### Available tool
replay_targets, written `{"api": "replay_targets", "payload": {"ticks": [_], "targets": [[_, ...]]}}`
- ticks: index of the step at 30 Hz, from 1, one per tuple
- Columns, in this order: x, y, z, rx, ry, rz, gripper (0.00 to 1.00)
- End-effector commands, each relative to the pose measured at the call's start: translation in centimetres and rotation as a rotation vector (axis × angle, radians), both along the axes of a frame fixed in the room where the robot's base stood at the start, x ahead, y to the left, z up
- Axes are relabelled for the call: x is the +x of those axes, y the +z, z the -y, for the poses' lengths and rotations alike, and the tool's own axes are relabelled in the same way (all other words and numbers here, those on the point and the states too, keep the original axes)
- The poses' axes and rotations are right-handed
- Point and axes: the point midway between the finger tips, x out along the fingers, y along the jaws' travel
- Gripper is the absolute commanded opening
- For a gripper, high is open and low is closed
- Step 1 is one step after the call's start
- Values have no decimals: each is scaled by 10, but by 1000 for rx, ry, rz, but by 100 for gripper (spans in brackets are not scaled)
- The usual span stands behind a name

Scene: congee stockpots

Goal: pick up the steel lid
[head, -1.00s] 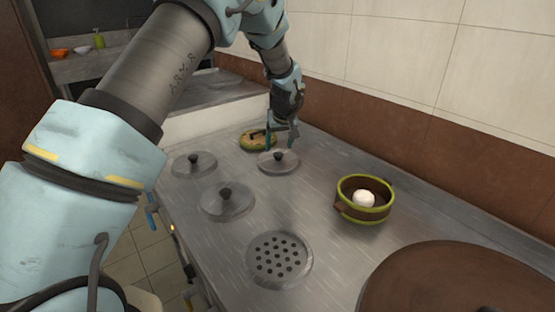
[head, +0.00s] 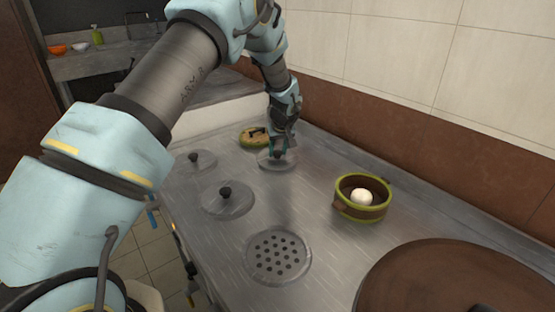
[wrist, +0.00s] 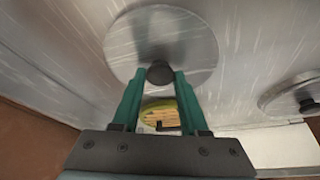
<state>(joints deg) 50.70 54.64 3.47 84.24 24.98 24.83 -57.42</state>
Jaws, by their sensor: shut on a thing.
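A round steel lid (head: 267,162) with a black knob lies at the far part of the steel counter, partly hidden by my gripper (head: 279,149). In the wrist view the steel lid (wrist: 150,40) shows as a grey disc. My gripper (wrist: 164,80) has its two green fingers on either side of the black knob (wrist: 160,73), shut on it. The lid appears flat on the counter; I cannot tell whether it is lifted. Two similar lids are near it: one at the left (head: 193,166) and one nearer the front (head: 226,205).
A green-rimmed bamboo lid (head: 252,137) lies just behind the held lid. A bamboo steamer (head: 364,205) with a white bun stands at right. A perforated round plate (head: 277,256) and a brown round cover (head: 450,285) are nearer. A tiled wall (head: 400,50) bounds the right side.

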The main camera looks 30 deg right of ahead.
Motion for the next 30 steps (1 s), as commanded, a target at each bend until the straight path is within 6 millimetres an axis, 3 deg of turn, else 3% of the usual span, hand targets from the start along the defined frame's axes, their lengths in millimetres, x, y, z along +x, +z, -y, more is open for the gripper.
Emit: {"api": "replay_targets", "payload": {"ticks": [1, 8, 21, 30], "targets": [[0, 0, 0, 0, 0, 0, 25], [0, 0, 0, 0, 0, 0, 0], [0, 4, 0, -1, 0, 2, 0], [1, 55, 1, -4, 1, 3, 0]]}}
